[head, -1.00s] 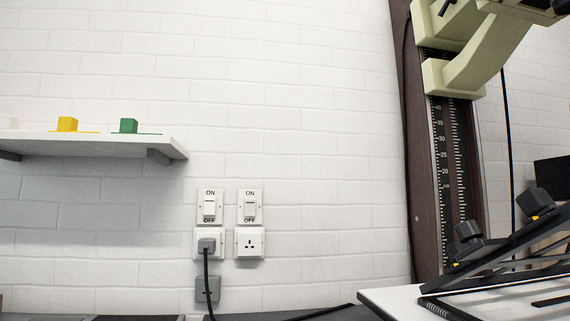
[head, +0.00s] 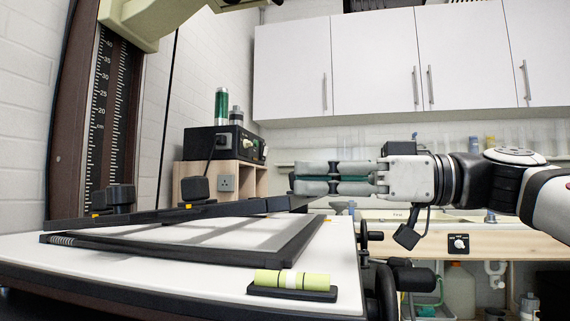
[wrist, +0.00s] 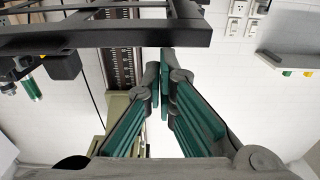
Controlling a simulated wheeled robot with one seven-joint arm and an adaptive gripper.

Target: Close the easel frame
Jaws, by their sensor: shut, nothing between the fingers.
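The easel frame (head: 165,213) is a black bar frame with dark knobs, seen nearly edge-on in the head view. It stands raised above the easel base (head: 95,243), with a gap between them. The base lies flat on the white baseboard, and bar shadows fall across its pale surface. My gripper (head: 297,180) has its grey and green fingers closed together, with nothing between them. It is just above the frame's right end in the head view; contact cannot be told. In the wrist view the frame (wrist: 200,32) crosses the top, close to my fingertips (wrist: 162,65).
The enlarger column (head: 105,85) with its scale stands at the left. A yellow-green roll (head: 285,279) lies on a dark holder at the baseboard's (head: 210,295) front edge. A black timer box (head: 225,143) sits on a wooden shelf behind. White cupboards (head: 375,65) hang above.

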